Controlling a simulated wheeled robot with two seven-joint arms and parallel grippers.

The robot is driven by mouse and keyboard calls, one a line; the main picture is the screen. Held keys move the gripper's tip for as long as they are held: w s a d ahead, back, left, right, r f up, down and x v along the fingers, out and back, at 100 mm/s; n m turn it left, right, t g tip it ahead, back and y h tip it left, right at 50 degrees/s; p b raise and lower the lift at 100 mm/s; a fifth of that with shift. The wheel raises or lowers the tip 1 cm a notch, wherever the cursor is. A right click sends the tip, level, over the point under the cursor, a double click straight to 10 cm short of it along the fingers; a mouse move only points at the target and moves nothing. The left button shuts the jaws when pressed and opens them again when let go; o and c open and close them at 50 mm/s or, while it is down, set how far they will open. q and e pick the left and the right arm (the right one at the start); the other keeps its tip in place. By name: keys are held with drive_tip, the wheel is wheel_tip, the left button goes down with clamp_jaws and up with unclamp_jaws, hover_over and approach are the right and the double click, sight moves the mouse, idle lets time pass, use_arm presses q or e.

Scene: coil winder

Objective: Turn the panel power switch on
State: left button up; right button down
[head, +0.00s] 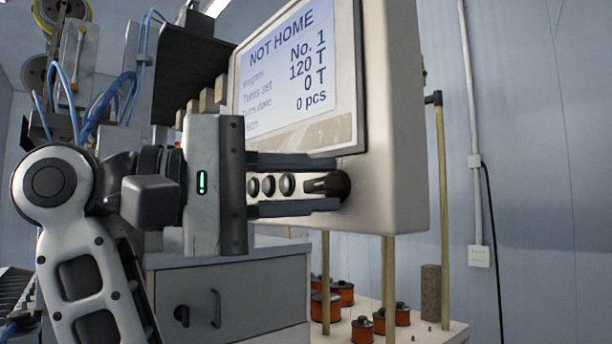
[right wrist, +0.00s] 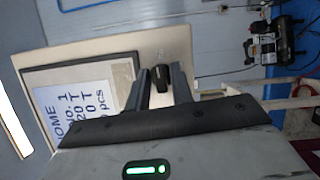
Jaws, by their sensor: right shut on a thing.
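The control panel (head: 385,130) is a pale box with a lit screen (head: 290,70) that reads "NOT HOME". The panel power switch (head: 329,185) is a black rotary knob at the panel's lower right, right of a row of round dark buttons (head: 270,186). My right gripper (head: 322,184) points at the panel face, with one finger above the knob and one below. It is shut on the knob, which also shows between the fingers in the right wrist view (right wrist: 161,77). The knob's exact angle is hard to tell. My left gripper is not in view.
Below the panel are a grey drawer cabinet (head: 230,285) and a pale bench top with several copper coils (head: 362,328) and wooden posts (head: 389,270). Blue hoses (head: 100,100) and machine parts stand at the left. A compressor (right wrist: 277,40) shows in the right wrist view.

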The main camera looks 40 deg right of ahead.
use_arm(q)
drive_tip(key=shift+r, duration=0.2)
use_arm(e)
drive_tip(key=shift+m, duration=0.6)
drive_tip(key=c, duration=1.5)
unclamp_jaws()
drive_tip(key=shift+o, duration=0.2)
